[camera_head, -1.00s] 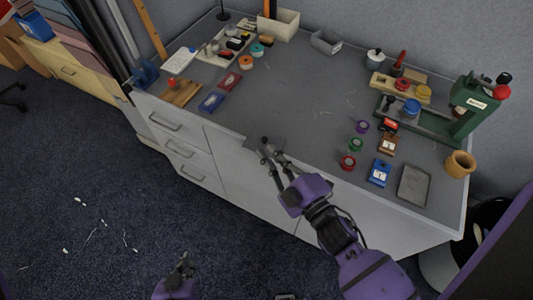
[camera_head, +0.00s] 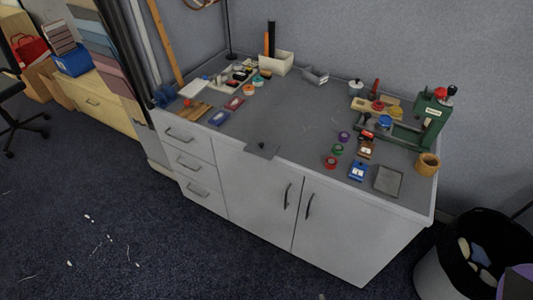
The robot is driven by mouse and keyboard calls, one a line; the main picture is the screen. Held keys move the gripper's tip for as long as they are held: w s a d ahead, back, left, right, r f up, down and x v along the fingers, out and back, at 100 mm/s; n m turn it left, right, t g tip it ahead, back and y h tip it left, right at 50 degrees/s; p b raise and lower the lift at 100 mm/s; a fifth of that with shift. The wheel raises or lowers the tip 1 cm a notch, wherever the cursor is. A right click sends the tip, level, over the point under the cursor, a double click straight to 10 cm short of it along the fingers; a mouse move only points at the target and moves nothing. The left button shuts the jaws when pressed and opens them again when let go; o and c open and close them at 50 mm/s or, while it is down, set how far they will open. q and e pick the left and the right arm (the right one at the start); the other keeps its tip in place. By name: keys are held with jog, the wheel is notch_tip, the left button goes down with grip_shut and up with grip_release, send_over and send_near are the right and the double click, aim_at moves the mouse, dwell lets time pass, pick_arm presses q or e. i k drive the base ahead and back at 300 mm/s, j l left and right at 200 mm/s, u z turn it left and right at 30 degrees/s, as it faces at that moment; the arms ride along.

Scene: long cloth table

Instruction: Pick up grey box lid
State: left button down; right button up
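A flat grey lid with a small dark knob (camera_head: 262,150) lies at the front edge of the table, and part of it seems to stick out over the edge. It is apart from the other objects. A small open grey box (camera_head: 316,77) stands at the back of the table, near the wall. Neither of my grippers is in view. Only a purple part of mine shows in the bottom right corner.
The grey table (camera_head: 300,110) has a clear middle. Ink pads, stamps and a white bin (camera_head: 277,63) stand at the back left. Tape rolls, a green press (camera_head: 432,117), a grey tray (camera_head: 388,181) and a wooden cup (camera_head: 428,164) are at the right. A waste bin (camera_head: 470,255) stands on the floor.

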aim_at(262, 148)
jog(key=z, duration=1.45)
jog(key=j+z, duration=0.4)
jog(key=j, duration=1.2)
jog(key=k+j, duration=0.1)
jog(key=j, duration=0.65)
jog(key=k+j, duration=0.1)
jog(key=j, duration=0.65)
